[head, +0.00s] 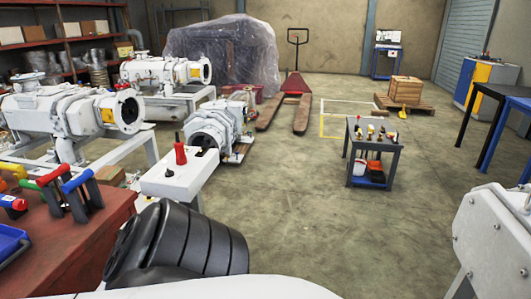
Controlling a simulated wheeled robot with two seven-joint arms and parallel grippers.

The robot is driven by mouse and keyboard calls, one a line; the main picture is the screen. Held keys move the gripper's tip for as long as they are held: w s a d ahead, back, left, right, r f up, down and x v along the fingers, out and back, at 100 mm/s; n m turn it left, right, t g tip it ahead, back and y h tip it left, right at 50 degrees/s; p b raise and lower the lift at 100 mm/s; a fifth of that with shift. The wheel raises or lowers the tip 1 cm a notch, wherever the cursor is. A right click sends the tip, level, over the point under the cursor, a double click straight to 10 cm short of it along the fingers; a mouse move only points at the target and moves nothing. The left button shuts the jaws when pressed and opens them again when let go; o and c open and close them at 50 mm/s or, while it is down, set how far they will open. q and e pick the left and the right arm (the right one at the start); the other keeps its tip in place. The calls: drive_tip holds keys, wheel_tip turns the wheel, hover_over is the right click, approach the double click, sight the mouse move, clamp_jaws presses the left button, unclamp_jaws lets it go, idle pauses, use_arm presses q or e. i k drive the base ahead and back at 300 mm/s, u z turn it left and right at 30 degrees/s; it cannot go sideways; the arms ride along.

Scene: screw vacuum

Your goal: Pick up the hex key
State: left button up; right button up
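I cannot single out the hex key for sure. Several tools with blue, red and green handles (68,183) stand in a dark rack on the red-topped bench (95,240) at the left; their shafts are too small to tell. A red upright handle (180,153) stands on a white block (178,178) right of the bench; I cannot tell what it is. Small items (370,132) lie on a dark cart (374,150) further off, too small to name. Neither of my grippers is in view.
White pump machines (68,112) stand at the left, with another (217,125) on the floor. A blue tray (10,242) sits on the bench. A red pallet jack (295,85) and a crate (406,90) are further back. A white machine (495,240) stands at right. The middle floor is clear.

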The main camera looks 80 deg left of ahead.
sight(81, 178)
drive_tip(key=u, duration=1.9)
drive_tip(key=i, duration=1.5)
drive_tip(key=z, duration=5.95)
